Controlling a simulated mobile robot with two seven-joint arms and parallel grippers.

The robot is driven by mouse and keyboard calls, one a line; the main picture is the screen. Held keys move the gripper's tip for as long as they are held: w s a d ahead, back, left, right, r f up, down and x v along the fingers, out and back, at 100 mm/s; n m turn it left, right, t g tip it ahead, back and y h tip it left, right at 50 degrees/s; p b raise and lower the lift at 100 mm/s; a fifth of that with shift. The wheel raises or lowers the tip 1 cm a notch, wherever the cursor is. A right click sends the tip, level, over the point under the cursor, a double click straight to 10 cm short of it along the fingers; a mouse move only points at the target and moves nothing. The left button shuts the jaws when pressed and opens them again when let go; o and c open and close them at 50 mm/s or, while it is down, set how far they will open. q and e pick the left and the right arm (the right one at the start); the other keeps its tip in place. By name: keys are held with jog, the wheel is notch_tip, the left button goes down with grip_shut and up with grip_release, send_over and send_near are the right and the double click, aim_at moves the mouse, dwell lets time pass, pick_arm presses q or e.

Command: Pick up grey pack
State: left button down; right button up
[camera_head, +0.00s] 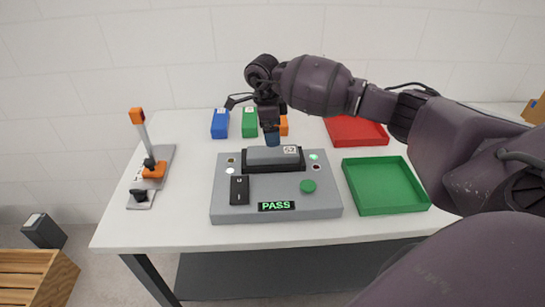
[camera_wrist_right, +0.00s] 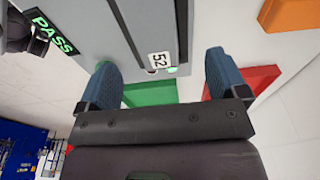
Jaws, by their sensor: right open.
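The grey pack (camera_head: 262,154) lies in a black holder (camera_head: 262,168) on top of the grey test box (camera_head: 225,206). It has a white label at its right end, reading "52" in the right wrist view (camera_wrist_right: 140,22). The box's display (camera_head: 276,206) reads PASS in green. My right gripper (camera_head: 272,139) points down just over the pack, its blue fingers open. In the right wrist view the fingers (camera_wrist_right: 160,66) stand apart, with the labelled end between them in the picture. I cannot tell whether they touch the pack. My left gripper is not in view.
A green tray (camera_head: 386,209) is right of the box and a red tray (camera_head: 378,143) behind it; both look empty. Blue (camera_head: 220,124), green (camera_head: 250,122) and orange (camera_head: 284,127) packs stand behind. A lever device (camera_head: 152,170) is at left. My right arm spans the right side.

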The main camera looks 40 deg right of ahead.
aim_at(273, 150)
jog(key=shift+f, duration=0.85)
jog(key=f, duration=0.4)
jog(key=shift+s+a+f, duration=0.2)
jog(key=shift+s, duration=0.2)
jog(key=shift+d+f, duration=0.1)
jog(key=shift+f, duration=0.3)
jog(key=c, duration=1)
jog(key=shift+r, duration=0.1)
jog(key=shift+c, duration=0.2)
